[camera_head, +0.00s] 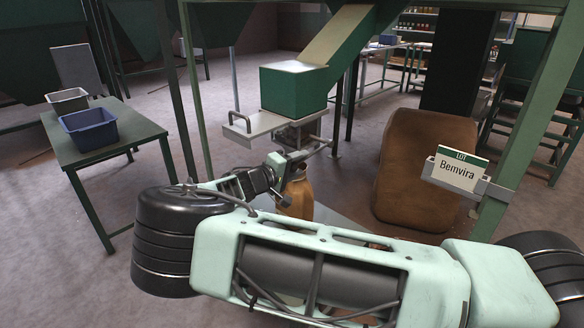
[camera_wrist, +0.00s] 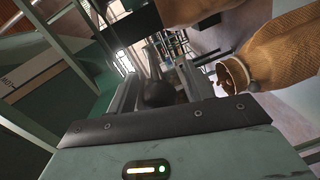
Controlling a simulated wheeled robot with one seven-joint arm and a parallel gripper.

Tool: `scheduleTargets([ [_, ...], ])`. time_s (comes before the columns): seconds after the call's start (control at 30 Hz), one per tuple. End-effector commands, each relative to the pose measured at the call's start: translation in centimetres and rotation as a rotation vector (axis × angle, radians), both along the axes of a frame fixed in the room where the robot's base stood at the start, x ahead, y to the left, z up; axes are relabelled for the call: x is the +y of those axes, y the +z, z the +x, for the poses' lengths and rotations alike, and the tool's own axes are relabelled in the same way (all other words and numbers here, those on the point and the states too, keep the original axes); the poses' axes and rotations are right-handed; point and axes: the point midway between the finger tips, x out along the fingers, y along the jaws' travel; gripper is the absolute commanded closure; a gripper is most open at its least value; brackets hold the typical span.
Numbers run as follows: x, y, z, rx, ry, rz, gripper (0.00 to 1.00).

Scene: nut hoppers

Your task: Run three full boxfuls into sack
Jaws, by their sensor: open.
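The green measuring box (camera_head: 293,92) hangs under the sloping chute (camera_head: 338,48) in the head view. A metal slide plate (camera_head: 262,125) with an upright handle (camera_head: 234,101) sticks out left beneath it. A tan sack (camera_head: 299,196) stands below, partly hidden by my arm. It also shows on the right in the wrist view (camera_wrist: 285,50), with its round mouth facing the spout area. My gripper (camera_head: 302,155) is just under the box, above the sack. In the wrist view, my gripper (camera_wrist: 157,88) is open, with a dark round-ended lever (camera_wrist: 157,92) between or just beyond its fingers.
A green table (camera_head: 130,133) at left holds a blue bin (camera_head: 90,128) and a grey bin (camera_head: 67,100). Green frame legs (camera_head: 190,100) stand close on both sides.

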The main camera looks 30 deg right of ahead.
Motion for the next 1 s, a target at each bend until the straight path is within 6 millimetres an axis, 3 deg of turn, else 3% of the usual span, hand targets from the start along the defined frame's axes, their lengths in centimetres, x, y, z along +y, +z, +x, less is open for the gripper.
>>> scheduleTargets([
  [0.27,3.4,0.3,-1.0,-0.002,0.004,0.002,0.48],
  [0.7,13.0,1.2,-4.1,-0.001,0.004,0.003,0.48],
  [1.0,16.2,1.6,-5.2,0.0,0.001,0.001,0.48],
])
